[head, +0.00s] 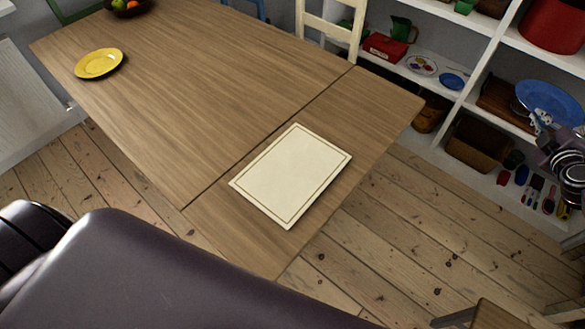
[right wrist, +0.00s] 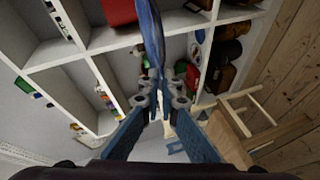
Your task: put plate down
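A blue plate (head: 549,103) is at the right side of the head view, in front of the white shelves. My right gripper (head: 541,122) is at its near edge and is shut on it. In the right wrist view the plate (right wrist: 149,38) shows nearly edge-on, its rim between the fingertips of my right gripper (right wrist: 156,95). A yellow plate (head: 99,63) lies on the wooden table (head: 200,80) at the far left. A cream placemat (head: 290,175) with a dark border line lies bare on the table's near right part. My left gripper is not in view.
White shelves (head: 480,70) with pots, boxes and dishes stand along the right. A cream chair (head: 330,27) is at the table's far side. A fruit bowl (head: 130,7) sits at the top left. The middle of the table is clear.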

